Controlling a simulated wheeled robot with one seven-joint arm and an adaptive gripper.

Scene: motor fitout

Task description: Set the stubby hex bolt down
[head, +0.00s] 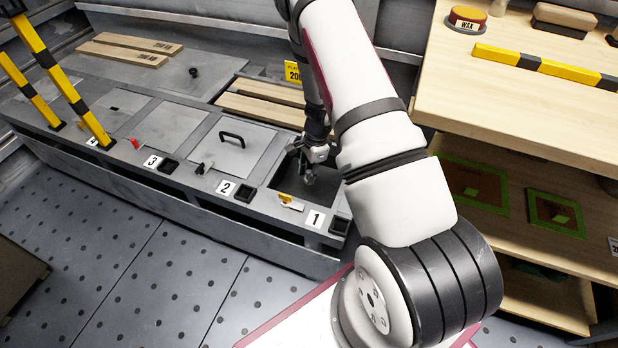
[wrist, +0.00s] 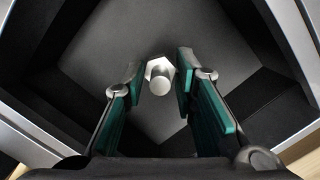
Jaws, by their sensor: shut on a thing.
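The stubby hex bolt (wrist: 160,76) is silver, with a hexagonal head and a short round shank, and sits between my fingertips in the wrist view. My gripper (wrist: 158,88) is shut on it, with green pads on both sides. In the head view my gripper (head: 309,172) points down into the open dark bay (head: 285,180) behind label 1. The wrist view shows the bay's dark floor (wrist: 150,125) below the bolt. I cannot tell how far the bolt is above the floor. The bolt is not clear in the head view.
A grey lid with a black handle (head: 232,139) covers bay 2, left of the open bay. Wooden planks (head: 262,108) lie behind it. A yellow tag (head: 290,201) sits at the bay's front edge. A wooden shelf unit (head: 480,105) stands at right. Yellow-black posts (head: 62,80) rise at left.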

